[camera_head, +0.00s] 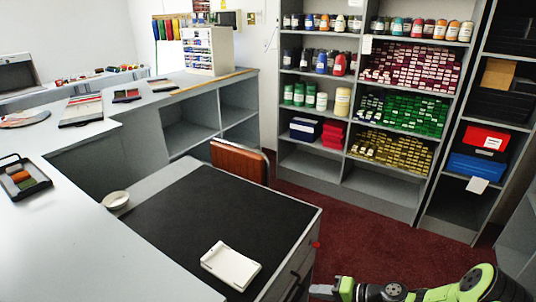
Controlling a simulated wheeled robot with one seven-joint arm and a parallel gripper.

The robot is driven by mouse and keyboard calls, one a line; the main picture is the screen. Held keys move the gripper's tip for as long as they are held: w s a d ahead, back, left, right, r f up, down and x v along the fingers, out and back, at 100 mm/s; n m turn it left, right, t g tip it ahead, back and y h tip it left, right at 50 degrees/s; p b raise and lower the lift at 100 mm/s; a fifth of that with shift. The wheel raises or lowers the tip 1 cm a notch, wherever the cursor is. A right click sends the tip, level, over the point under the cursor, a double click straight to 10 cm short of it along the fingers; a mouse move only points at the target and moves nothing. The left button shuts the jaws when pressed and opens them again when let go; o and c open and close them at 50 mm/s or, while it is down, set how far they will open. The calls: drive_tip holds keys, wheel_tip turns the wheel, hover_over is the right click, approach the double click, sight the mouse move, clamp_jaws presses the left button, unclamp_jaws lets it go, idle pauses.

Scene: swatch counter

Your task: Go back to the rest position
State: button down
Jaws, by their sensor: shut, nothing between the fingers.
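My gripper (322,290) is at the bottom edge of the head view, at the left end of my green and dark arm. It is shut with nothing held. The arm lies low and stretches to the right along the bottom edge. My gripper is just right of the black-topped desk (190,215), apart from the white pad (230,265) on it. The lower parts of my arm are cut off by the frame.
An orange-brown chair (238,160) stands behind the desk. Shelves (385,175) of jars and swatches line the back. Red carpet (370,230) is clear between.

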drive_tip(key=s+a+r+n+g+h+p, duration=0.1)
drive_tip(key=s+r+n+h+p, duration=0.15)
drive_tip(key=s+r, duration=0.55)
drive_tip(key=s+a+r+n+g+h+p, duration=0.1)
drive_tip(key=s+r+n+h+p, duration=0.2)
drive_tip(key=r, duration=1)
drive_tip(key=s+a+r+n+g+h+p, duration=0.1)
drive_tip(key=s+r+h, duration=0.45)
drive_tip(key=r, duration=0.45)
drive_tip(key=s+d+r+m+t+p, duration=0.1)
drive_tip(key=s+r+t+p, duration=0.1)
drive_tip(key=s+r, duration=0.3)
drive_tip(key=s, duration=0.4)
drive_tip(key=shift+s+d, duration=0.2)
drive_tip(key=shift+s, duration=0.1)
drive_tip(key=c, duration=1.8)
unclamp_jaws()
